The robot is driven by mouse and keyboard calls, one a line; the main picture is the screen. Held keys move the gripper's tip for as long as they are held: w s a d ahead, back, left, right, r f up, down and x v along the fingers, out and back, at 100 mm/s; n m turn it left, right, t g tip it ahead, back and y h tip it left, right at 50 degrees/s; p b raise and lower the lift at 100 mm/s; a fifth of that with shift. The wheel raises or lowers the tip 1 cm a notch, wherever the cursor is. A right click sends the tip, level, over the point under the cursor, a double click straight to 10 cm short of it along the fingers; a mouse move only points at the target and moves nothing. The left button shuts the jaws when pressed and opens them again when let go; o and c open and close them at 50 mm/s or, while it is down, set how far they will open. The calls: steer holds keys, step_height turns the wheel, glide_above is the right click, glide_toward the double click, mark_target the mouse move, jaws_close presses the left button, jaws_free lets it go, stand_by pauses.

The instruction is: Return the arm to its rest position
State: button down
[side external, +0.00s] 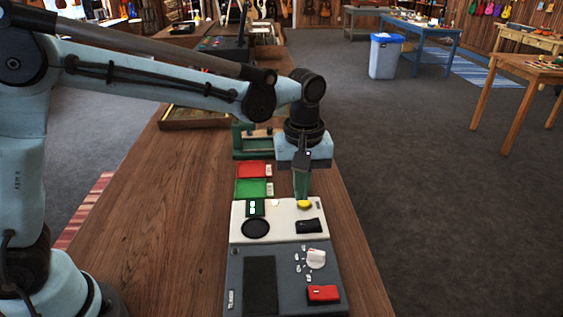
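My arm reaches out from the left over the wooden table (180,210). My gripper (302,197) points straight down at the arm's end, over the back right part of a white panel (280,233). Its tip is just above or touching a small yellow object (304,204); I cannot tell which. The fingers look narrow and edge-on from here, so their opening and anything between them are hidden.
The white panel also bears a black disc (256,228), a black item (308,226) and a green block (256,208). A grey panel (235,270) with a white knob (316,259) and red box (323,293) is in front. Red (254,169) and green trays (255,188) lie behind.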

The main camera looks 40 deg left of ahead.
steer(key=s+a+r+m+t, duration=0.2)
steer(key=s+a+m+t, duration=0.5)
steer(key=s+a, duration=0.5)
steer(key=shift+s+a+r+m, duration=0.4)
steer(key=shift+a+m, duration=0.25)
steer(key=shift+m, duration=0.35)
